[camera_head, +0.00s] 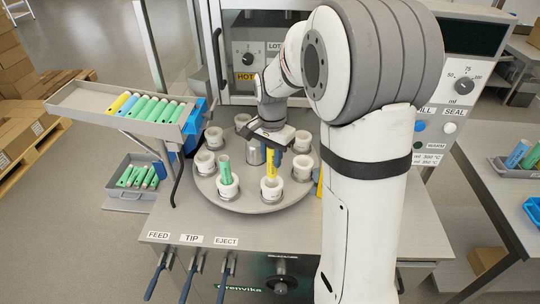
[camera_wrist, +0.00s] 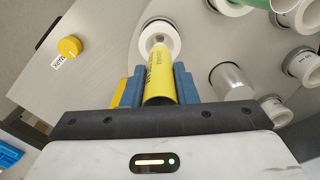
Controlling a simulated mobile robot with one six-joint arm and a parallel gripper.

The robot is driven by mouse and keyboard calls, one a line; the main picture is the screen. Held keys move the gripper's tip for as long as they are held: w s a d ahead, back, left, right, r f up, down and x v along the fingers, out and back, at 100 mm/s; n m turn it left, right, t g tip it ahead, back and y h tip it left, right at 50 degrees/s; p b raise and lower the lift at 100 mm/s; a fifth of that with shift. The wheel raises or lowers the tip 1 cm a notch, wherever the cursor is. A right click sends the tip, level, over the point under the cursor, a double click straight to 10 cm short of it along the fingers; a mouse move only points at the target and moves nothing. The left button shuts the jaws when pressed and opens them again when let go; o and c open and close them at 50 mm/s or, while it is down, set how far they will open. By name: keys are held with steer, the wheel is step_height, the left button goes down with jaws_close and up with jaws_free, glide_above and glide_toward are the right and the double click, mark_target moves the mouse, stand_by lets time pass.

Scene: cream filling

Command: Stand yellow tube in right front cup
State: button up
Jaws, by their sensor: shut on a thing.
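My gripper (camera_head: 273,150) is shut on a yellow tube (camera_head: 271,166), which it holds upright over the right front cup (camera_head: 271,192) of the round turntable (camera_head: 246,205). In the wrist view, the blue fingers (camera_wrist: 159,84) clasp the yellow tube (camera_wrist: 160,74) from both sides. The tube's far end lies at the mouth of the white cup (camera_wrist: 173,30). I cannot tell how far, if at all, the tube's end is inside the cup. The cup stands upright.
A green tube (camera_head: 225,172) stands in the left front cup (camera_head: 228,190). Several other white cups and a metal cylinder (camera_wrist: 232,82) are close by. A tilted tray (camera_head: 85,98) with yellow and green tubes is at left. A yellow knob (camera_wrist: 69,46) shows in the wrist view.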

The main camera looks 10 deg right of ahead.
mark_target(272, 166)
steer(key=shift+f, duration=0.2)
steer(key=shift+f+b, duration=1.55)
steer(key=shift+f, duration=0.35)
steer(key=o, duration=1)
step_height(272, 166, up, 8)
steer(key=shift+f+b, duration=0.25)
steer(key=shift+b, duration=0.15)
steer(key=shift+r, duration=0.15)
